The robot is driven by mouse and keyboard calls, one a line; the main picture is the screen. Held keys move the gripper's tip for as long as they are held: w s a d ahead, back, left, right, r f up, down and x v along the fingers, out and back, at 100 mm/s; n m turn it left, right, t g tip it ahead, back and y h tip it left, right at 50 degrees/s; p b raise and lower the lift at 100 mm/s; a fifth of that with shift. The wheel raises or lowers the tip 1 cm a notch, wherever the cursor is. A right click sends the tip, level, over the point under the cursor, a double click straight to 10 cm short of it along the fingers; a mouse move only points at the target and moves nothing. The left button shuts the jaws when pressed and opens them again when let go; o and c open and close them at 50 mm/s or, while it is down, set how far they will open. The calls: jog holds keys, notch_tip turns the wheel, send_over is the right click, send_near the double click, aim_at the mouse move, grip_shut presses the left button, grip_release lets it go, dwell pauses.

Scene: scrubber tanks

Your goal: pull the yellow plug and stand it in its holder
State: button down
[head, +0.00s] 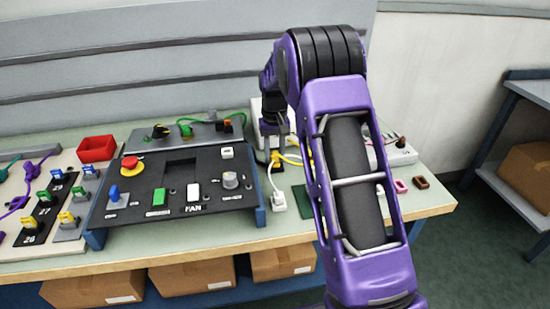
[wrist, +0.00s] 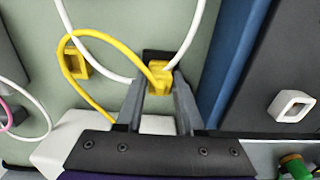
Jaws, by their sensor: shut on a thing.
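My gripper (wrist: 164,82) is shut on the yellow plug (wrist: 160,77), whose yellow cable loops away to the left in the wrist view. A small black piece (wrist: 149,55) shows directly beyond the plug; I cannot tell whether they touch. A yellow block with a dark opening (wrist: 77,66), which looks like the holder, lies on the table left of the plug, partly behind the cable loop, and the opening looks empty. In the head view the yellow plug (head: 277,155) is a small patch below my gripper (head: 274,148), and my arm covers much of that area.
White cables (wrist: 93,60) run beside the plug and the holder. A white box (wrist: 75,136) stands near my fingers. A dark control panel with blue sides (head: 180,190) is to the left. A white plug (head: 278,201) lies in front.

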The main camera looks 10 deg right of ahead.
aim_at(275, 154)
dwell(0.8)
grip_release()
notch_tip(275, 154, up, 18)
jog(key=p, duration=0.2)
jog(key=shift+f, duration=0.25)
dwell(0.4)
